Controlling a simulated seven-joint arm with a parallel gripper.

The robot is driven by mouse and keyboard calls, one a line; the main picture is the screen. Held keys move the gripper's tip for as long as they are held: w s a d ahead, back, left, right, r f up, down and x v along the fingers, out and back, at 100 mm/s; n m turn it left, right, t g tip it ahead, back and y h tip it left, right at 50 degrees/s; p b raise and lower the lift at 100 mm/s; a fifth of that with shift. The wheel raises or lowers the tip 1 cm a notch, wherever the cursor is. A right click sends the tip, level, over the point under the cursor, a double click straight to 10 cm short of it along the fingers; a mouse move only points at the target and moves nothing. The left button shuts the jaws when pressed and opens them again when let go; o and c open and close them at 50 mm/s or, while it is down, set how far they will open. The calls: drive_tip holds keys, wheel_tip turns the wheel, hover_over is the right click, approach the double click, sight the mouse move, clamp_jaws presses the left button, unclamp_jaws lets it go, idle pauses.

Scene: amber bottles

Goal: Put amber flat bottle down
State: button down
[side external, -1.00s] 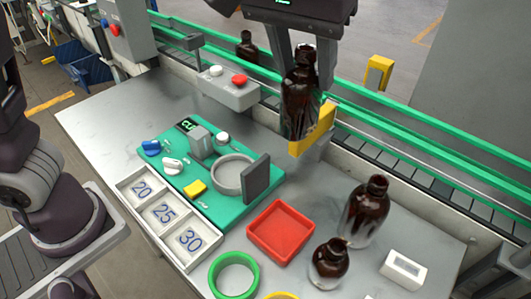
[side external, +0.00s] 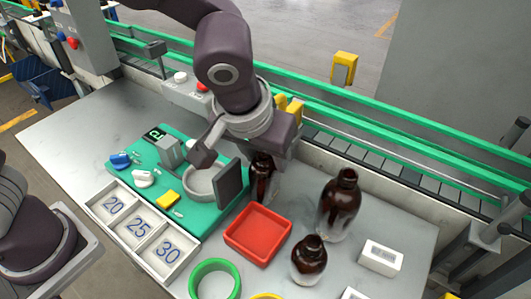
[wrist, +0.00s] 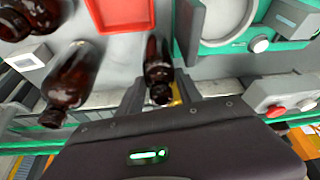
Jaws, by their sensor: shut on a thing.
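The bottle also shows between the fingers in the wrist view (wrist: 158,62). In the side view my wrist covers its top and most of the fingers. It is low over the grey table (side external: 400,230); I cannot tell whether its base touches.
A red tray (side external: 258,233) is close in front. A dark grey plate (side external: 229,185) on the green board (side external: 120,170) is close on the left. Two other amber bottles, a tall one (side external: 338,205) and a shorter one (side external: 309,262), stand to the right. A green-railed conveyor (side external: 400,120) runs behind.

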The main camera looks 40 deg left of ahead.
drive_tip(key=shift+f, duration=0.1)
drive_tip(key=c, duration=0.8)
unclamp_jaws()
drive_tip(key=a+v, duration=0.1)
drive_tip(key=v, duration=1.1)
drive_tip(key=s+a+r, duration=0.1)
drive_tip(key=s+a, duration=0.3)
drive_tip(key=a, duration=0.3)
drive_tip(key=s+a+r+h, duration=0.1)
drive_tip(key=s+a, duration=0.3)
drive_tip(key=a, duration=0.4)
drive_tip(key=shift+m, duration=0.4)
drive_tip(key=shift+m+t, duration=0.4)
drive_tip(key=shift+t, duration=0.1)
drive_tip(key=s+a+f, duration=0.1)
drive_tip(key=s, duration=0.1)
drive_tip(key=s+a+f, duration=0.1)
drive_tip(key=s, duration=0.1)
drive_tip(key=s+a, duration=0.1)
drive_tip(key=shift+s+f, duration=0.4)
drive_tip(key=shift+c, duration=1.3)
drive_tip(key=shift+s+f, duration=0.1)
drive_tip(key=c, duration=0.5)
